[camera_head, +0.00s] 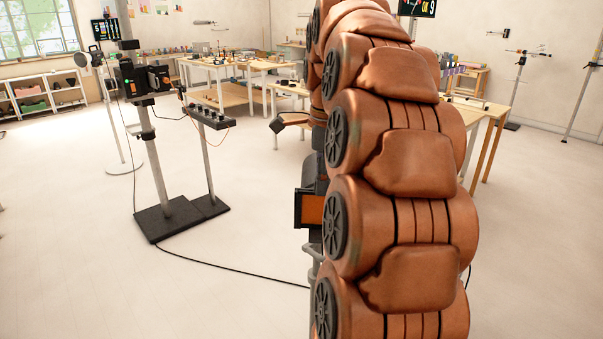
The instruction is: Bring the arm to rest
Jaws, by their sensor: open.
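I cannot make out my gripper in the head view. A tall copper-brown stack of rounded, armoured segments (415,160) fills the middle right, close to the camera, and runs past the top and bottom edges. I cannot tell whether it is part of my arm. It hides much of what lies behind it. Partly behind its left side, a grey upright shows with a dark box with an orange face (308,208) and a small dark piece (290,122) jutting left.
On the left, a stand with black devices (143,80) rises from a black floor plate (178,217). A black cable (225,265) crosses the floor toward the copper stack. Tables (235,68) with small items stand behind. The pale floor at lower left is clear.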

